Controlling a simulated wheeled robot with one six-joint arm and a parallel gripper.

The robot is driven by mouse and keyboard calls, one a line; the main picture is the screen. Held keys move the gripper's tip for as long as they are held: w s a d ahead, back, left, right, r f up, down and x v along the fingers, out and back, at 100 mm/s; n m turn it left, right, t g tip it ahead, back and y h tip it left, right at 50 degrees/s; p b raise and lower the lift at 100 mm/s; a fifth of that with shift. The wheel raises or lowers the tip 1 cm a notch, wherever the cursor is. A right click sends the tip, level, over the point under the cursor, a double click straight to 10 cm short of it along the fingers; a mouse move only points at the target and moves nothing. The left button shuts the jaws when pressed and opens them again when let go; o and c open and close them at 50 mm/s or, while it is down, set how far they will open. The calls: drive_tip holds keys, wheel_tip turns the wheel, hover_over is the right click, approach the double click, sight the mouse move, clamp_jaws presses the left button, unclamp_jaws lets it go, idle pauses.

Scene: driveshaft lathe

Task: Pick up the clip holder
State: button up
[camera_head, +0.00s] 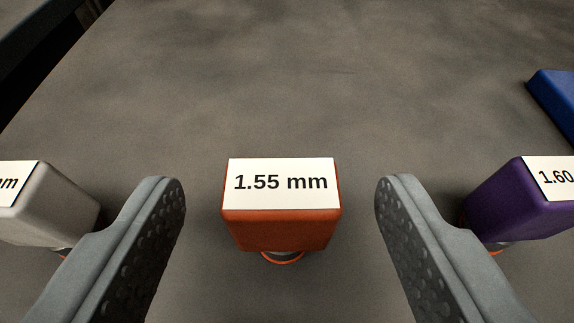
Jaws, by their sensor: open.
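An orange-red block (281,230) with a white label reading "1.55 mm" on top stands in the middle of the camera_head view. It seems to be the clip holder; part of a round base with an orange ring shows below it. My gripper (280,197) is open, with one grey studded finger on each side of the block. Clear gaps show between the block and both fingers, and nothing is held. The block's lower part is mostly hidden under its top.
A light grey block (62,212) with a partly cut-off label stands at the left. A purple block (515,207) labelled "1.60" stands at the right. A blue object (556,100) lies at the right edge. The grey surface (290,80) behind is clear.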

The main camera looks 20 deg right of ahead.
drive_tip(key=shift+x, duration=1.45)
drive_tip(key=shift+c, duration=0.4)
drive_tip(key=c, duration=1)
drive_tip(key=shift+r, duration=0.1)
